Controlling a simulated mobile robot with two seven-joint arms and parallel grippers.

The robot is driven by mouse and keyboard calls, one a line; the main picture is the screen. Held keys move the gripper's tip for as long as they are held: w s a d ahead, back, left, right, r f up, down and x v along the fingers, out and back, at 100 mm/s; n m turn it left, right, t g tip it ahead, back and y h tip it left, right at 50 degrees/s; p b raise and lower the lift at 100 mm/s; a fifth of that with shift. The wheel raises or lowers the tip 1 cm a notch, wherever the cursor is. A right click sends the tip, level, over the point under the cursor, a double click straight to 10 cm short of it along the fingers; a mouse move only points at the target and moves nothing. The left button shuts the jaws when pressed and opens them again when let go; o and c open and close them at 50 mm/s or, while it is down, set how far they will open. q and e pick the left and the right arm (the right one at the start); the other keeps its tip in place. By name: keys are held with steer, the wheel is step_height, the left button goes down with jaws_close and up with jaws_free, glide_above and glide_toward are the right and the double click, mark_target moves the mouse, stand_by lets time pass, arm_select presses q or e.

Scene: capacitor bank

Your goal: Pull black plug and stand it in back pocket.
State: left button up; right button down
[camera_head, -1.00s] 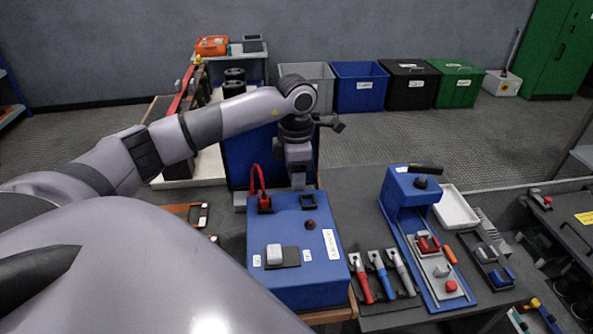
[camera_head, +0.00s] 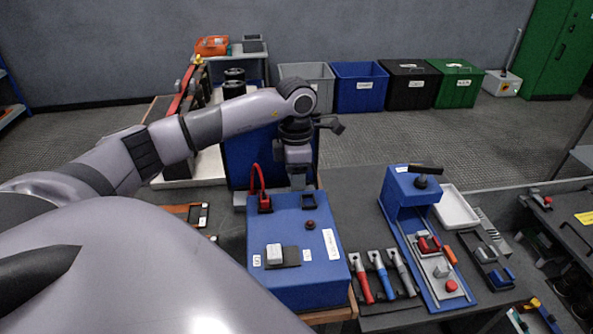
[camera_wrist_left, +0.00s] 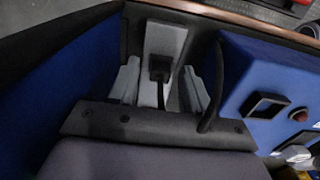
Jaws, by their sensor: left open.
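My left gripper (camera_head: 298,184) points down just behind the blue box (camera_head: 290,265). In the left wrist view its two grey fingers (camera_wrist_left: 162,88) are apart. Between them is a small black piece (camera_wrist_left: 160,68), which looks like the black plug, over a light grey block (camera_wrist_left: 165,40); I cannot tell whether the fingers touch it. A black cable (camera_wrist_left: 216,85) curves up beside the right finger. In the head view the arm hides the plug and the pocket. A black square frame (camera_head: 308,202) on the box top looks empty; it also shows in the wrist view (camera_wrist_left: 265,107).
A red plug (camera_head: 264,202) with a looped red cable stands on the box's back left corner. A dark red button (camera_head: 310,224) and a white switch (camera_head: 274,254) are on its top. Tools (camera_head: 380,276) and a blue stand (camera_head: 408,188) are to the right.

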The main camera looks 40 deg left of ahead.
stand_by(0.3)
arm_select(q)
jaws_close()
steer(key=shift+r, duration=0.2)
steer(key=shift+r+p, duration=2.5)
steer(key=shift+r, duration=0.35)
